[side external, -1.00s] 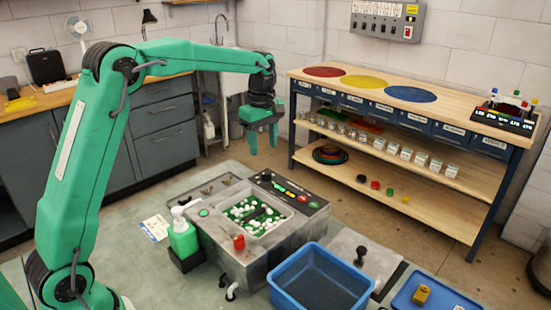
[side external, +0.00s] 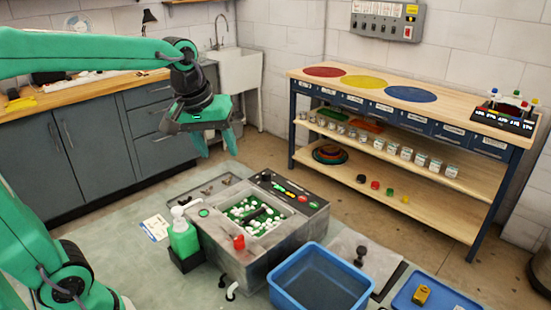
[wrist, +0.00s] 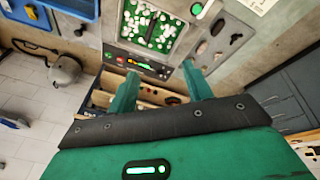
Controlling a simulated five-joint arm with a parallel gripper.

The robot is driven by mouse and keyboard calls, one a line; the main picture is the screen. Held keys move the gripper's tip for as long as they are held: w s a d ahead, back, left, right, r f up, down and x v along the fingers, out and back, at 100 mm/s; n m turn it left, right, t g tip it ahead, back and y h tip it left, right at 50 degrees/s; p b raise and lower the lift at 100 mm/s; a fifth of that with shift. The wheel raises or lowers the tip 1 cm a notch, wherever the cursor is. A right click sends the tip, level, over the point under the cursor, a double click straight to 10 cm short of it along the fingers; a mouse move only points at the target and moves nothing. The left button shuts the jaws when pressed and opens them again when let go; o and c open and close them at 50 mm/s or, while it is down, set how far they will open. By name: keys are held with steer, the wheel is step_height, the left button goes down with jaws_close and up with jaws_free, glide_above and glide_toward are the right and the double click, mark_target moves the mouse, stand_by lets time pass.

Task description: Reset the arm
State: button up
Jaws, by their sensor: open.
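My green arm reaches in from the left in the side external view. My gripper (side external: 217,143) hangs in the air above and behind the grey drum machine (side external: 222,237), with free space below it. Its two green fingers are apart, with nothing between them. The wrist view also shows my gripper (wrist: 158,92) with its fingers spread and empty. The machine's square opening (side external: 257,214) holds white pieces on green. The opening also shows at the top of the wrist view (wrist: 152,25).
A green pump bottle (side external: 183,236) stands left of the machine. A blue bin (side external: 318,278) and a blue tray (side external: 432,296) lie to its right. A wooden shelf bench (side external: 410,130) stands behind at right, grey cabinets (side external: 110,150) at left. The air around my gripper is clear.

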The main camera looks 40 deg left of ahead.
steer(key=s+d+f+m+t, duration=0.1)
steer(key=s+f+m+t, duration=0.1)
steer(key=s+f+m, duration=0.2)
steer(key=s+m, duration=0.3)
steer(key=s, duration=0.4)
steer(key=shift+s+d, duration=0.4)
steer(key=shift+f, duration=0.1)
